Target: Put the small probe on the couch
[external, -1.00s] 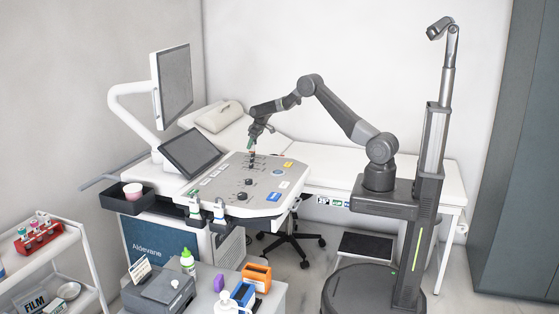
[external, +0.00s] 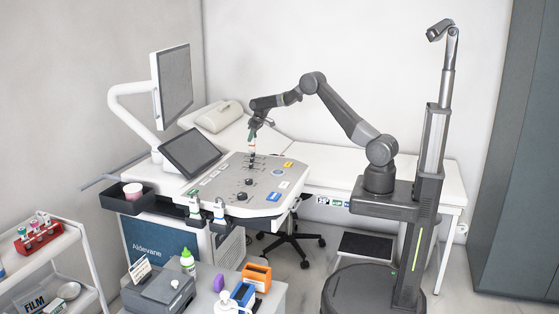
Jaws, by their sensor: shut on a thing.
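My gripper (external: 255,133) is above the back part of the ultrasound cart's control panel (external: 215,193). It is shut on the small probe (external: 252,150), a slim upright piece with pale, orange and dark bands. The fingers partly cover its top. Its lower end is close over the panel, and I cannot tell whether it is clear of it. The couch (external: 330,162) is the long white surface behind the cart, along the wall. Its raised head end bears a beige pillow (external: 220,116).
A tilted screen (external: 190,152) and a monitor (external: 172,85) stand to the left. Dark knobs (external: 248,183) rise from the panel. The couch's middle is clear.

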